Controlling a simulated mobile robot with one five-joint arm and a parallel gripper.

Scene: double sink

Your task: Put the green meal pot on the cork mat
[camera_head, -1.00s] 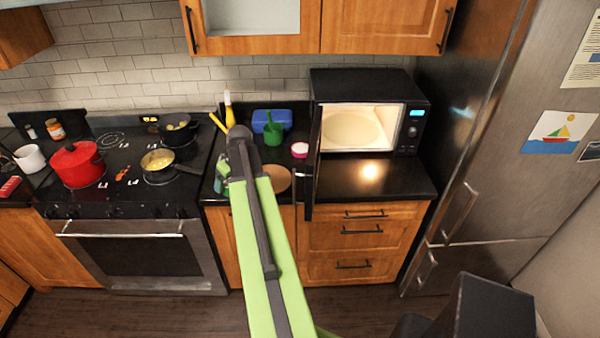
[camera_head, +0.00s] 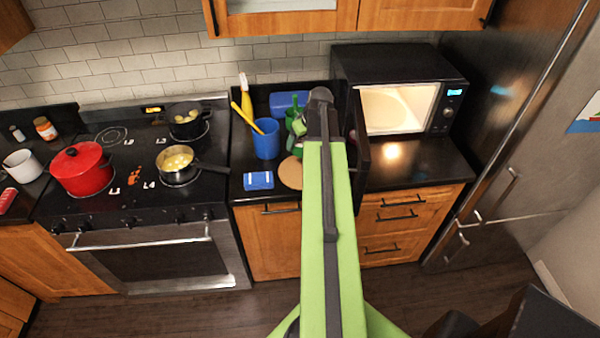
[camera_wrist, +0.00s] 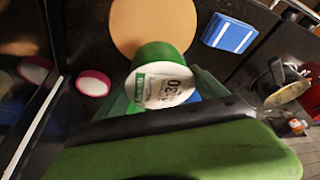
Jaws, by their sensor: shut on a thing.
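The green meal pot (camera_wrist: 166,60), with a white labelled lid, is between the fingers of my gripper (camera_wrist: 163,92) in the wrist view. My gripper is shut on it. In the head view a small green and white part of the pot (camera_head: 297,147) shows beside the end of my arm, which hides most of the gripper. The cork mat (camera_wrist: 150,22) is a round tan disc on the dark counter, just beyond the pot in the wrist view. In the head view the mat (camera_head: 290,173) lies near the counter's front edge, left of my arm. I cannot tell the pot's height above the counter.
A blue and white box (camera_head: 258,181) lies left of the mat. A blue cup (camera_head: 266,140) with a yellow utensil stands behind. The open microwave door (camera_head: 361,150) is close right of my arm. A pink-rimmed, white-topped pot (camera_wrist: 93,83) shows in the wrist view.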

